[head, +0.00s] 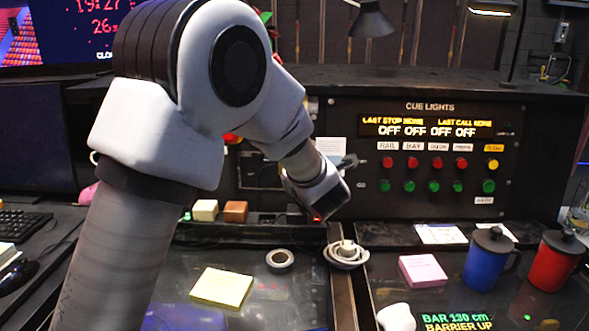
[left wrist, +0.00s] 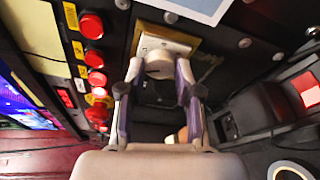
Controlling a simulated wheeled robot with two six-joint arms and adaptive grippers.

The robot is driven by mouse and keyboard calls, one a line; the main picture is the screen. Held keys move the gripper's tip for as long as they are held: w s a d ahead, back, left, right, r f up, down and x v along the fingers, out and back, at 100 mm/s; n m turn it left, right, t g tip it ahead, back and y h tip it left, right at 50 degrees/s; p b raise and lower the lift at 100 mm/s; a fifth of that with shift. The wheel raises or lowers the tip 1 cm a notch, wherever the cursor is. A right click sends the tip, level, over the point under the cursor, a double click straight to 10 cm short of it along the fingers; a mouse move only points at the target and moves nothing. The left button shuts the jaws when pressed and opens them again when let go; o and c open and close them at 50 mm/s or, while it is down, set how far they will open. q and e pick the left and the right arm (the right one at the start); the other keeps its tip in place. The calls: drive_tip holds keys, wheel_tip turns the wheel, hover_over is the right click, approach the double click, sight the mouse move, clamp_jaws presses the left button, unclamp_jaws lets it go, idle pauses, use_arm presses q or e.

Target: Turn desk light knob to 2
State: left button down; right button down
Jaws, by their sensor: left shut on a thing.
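The desk light knob (left wrist: 158,63) is a pale round knob on a brass-coloured plate (left wrist: 180,40) on the dark panel, seen in the left wrist view. My left gripper (left wrist: 159,72) is shut on it, one finger on each side. I cannot read any mark or number around the knob. In the head view my left arm reaches across to the panel, and its wrist hides the knob and most of the gripper. My right gripper is in neither view.
The cue lights panel (head: 418,212) with red, green and yellow buttons stands just right of my wrist. On the desk are a tape roll (head: 280,260), a coiled white cable (head: 346,254), sticky notes (head: 222,288), a blue mug (head: 490,262) and a red mug (head: 556,264).

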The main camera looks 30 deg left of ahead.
use_arm(q)
drive_tip(key=shift+w+r, duration=0.1)
drive_tip(key=shift+r, duration=0.2)
drive_tip(key=c, duration=0.9)
unclamp_jaws()
drive_tip(key=shift+o, duration=0.6)
drive_tip(key=shift+w+f, duration=0.15)
drive_tip(key=shift+f, duration=0.05)
drive_tip(key=shift+d, duration=0.1)
drive_tip(key=v, duration=0.7)
drive_tip(key=shift+d, duration=0.1)
